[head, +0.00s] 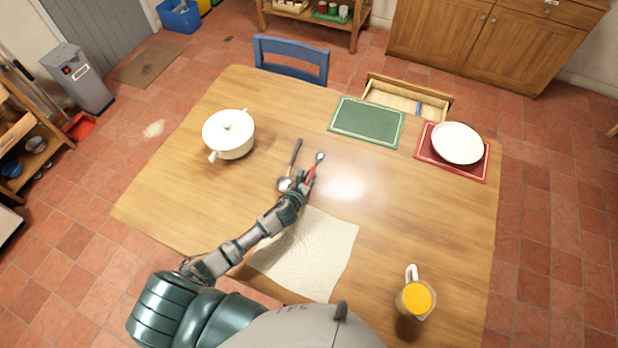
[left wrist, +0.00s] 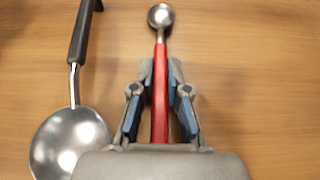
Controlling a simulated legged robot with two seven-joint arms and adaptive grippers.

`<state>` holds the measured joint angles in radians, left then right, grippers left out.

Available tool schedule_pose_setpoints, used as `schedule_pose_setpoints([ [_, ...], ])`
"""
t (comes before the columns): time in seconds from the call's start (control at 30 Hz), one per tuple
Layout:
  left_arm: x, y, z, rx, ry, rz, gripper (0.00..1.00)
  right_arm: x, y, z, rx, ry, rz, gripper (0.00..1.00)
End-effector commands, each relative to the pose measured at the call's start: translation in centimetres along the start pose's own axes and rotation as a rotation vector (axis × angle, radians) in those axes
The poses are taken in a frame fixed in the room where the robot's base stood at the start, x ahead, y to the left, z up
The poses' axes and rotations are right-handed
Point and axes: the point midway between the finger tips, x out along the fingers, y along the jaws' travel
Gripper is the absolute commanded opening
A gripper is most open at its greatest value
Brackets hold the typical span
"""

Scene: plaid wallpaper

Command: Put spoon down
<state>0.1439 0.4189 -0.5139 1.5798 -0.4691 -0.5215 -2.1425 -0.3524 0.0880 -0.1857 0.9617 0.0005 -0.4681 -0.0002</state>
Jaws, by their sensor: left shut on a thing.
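A spoon with a red handle and a small metal bowl (head: 320,156) is in my left gripper (head: 306,180) over the middle of the wooden table. In the left wrist view the red handle (left wrist: 160,85) runs between the two fingers of my left gripper (left wrist: 159,75), which is shut on it. The bowl end points away from the gripper. I cannot tell whether the spoon touches the table. My right gripper is not in view.
A black-handled ladle (head: 295,152) lies just left of the spoon. A white pot (head: 229,135) stands further left. A cloth (head: 322,255) lies nearer me, and an orange drink (head: 416,298) stands front right. A green mat (head: 367,121) and white plate (head: 457,143) are beyond, right.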

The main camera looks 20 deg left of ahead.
Motion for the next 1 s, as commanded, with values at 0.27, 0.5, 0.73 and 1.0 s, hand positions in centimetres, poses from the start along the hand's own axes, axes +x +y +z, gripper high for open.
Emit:
schedule_pose_setpoints([
  [0.27,0.0,0.0,-0.1,0.0,0.001,0.0,0.27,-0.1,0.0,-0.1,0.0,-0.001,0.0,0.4],
  [0.5,0.0,0.0,-0.1,0.0,0.001,0.0,0.4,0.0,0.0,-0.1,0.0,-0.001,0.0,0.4],
  [0.73,-1.0,0.0,0.1,0.0,0.001,0.0,0.4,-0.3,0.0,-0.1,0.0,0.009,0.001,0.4],
  [1.0,-6.8,0.0,0.2,0.001,0.001,-0.002,0.4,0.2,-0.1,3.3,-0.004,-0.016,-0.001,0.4],
])
